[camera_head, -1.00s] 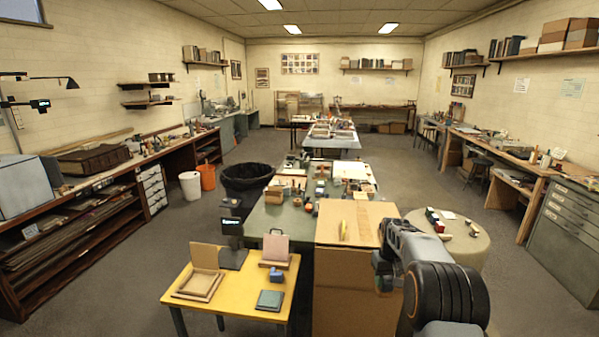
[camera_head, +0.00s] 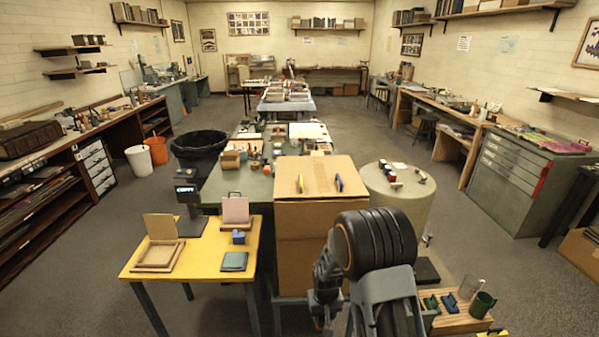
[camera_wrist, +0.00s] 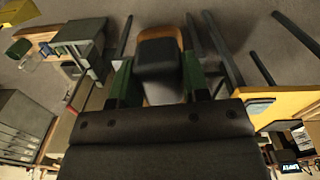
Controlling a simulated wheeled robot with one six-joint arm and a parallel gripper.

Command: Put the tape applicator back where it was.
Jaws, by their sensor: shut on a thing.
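My gripper (camera_wrist: 158,82) shows in the wrist view with a dark green finger on each side. It is shut on a blocky thing with a dark grey rounded end and an orange-tan part behind it, apparently the tape applicator (camera_wrist: 158,55). The thing sticks out beyond the fingers, with grey floor behind it, apart from any table. In the head view my arm hides the gripper and the held thing.
A cardboard box (camera_head: 318,215) with a yellow and a blue item on top stands left of my arm. The yellow table (camera_head: 200,262) is farther left. A wooden board (camera_head: 462,322) with green and blue items and a mug is at lower right. A round table (camera_head: 405,205) stands behind.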

